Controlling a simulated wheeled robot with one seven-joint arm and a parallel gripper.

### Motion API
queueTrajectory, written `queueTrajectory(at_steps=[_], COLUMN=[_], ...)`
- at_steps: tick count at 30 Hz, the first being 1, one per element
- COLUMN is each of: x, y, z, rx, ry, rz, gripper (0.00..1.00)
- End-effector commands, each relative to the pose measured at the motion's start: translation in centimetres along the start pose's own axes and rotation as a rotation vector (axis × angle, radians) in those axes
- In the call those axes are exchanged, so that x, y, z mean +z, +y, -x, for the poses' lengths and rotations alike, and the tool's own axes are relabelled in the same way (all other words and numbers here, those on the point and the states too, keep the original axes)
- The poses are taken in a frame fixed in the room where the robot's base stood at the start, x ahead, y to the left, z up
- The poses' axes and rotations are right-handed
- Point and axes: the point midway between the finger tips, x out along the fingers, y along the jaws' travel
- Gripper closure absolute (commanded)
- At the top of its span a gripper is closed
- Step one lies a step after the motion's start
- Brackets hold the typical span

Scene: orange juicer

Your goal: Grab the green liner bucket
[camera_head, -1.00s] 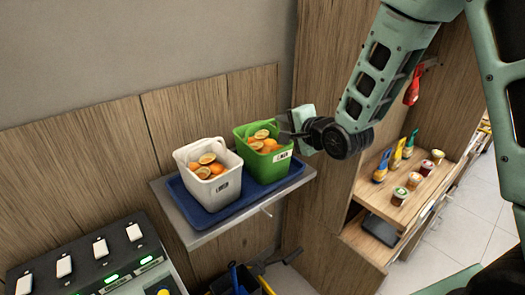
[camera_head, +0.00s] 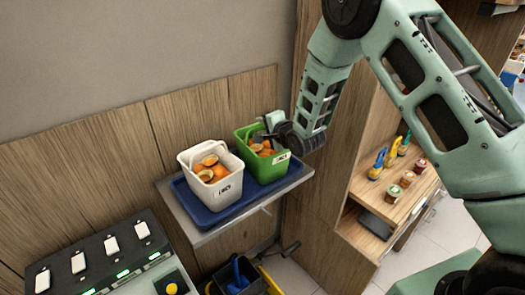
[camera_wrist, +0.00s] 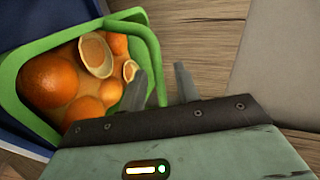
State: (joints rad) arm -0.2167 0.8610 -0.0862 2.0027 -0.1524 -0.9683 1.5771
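The green bucket (camera_head: 264,166) holds oranges and orange halves and stands upright on the right side of the blue tray (camera_head: 211,217). It also shows at the left of the wrist view (camera_wrist: 35,118), with its rim and a raised green lip. My gripper (camera_wrist: 160,82) is open. In the wrist view its left finger is over the inside of the bucket and its right finger is outside, with the rim's right side between them. In the head view my gripper (camera_head: 264,126) is above the bucket's back right rim, and its fingertips are partly hidden.
A white bucket (camera_head: 219,193) of oranges stands beside the green one, on the left. The tray lies on a metal shelf (camera_head: 199,239) against a wooden wall panel (camera_head: 197,113). A wooden cabinet shelf (camera_head: 388,197) with jars and bottles is at the right.

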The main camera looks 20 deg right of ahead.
Motion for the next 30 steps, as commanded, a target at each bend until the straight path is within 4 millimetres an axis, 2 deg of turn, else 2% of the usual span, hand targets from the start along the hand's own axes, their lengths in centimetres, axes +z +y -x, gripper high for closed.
queueTrajectory(at_steps=[3,10,13,14,30], x=[0.05,0.05,0.04,0.04,-0.05], y=[-0.01,0.07,0.07,0.07,0.14], z=[-0.63,-0.72,-0.72,-0.71,-0.69], rx=[0.001,0.0,0.0,0.0,0.002], ry=[-0.001,0.0,0.0,0.0,0.001], rz=[0.001,0.0,0.0,0.0,0.002], gripper=[0.68,0.68,0.96,1.0,1.0])
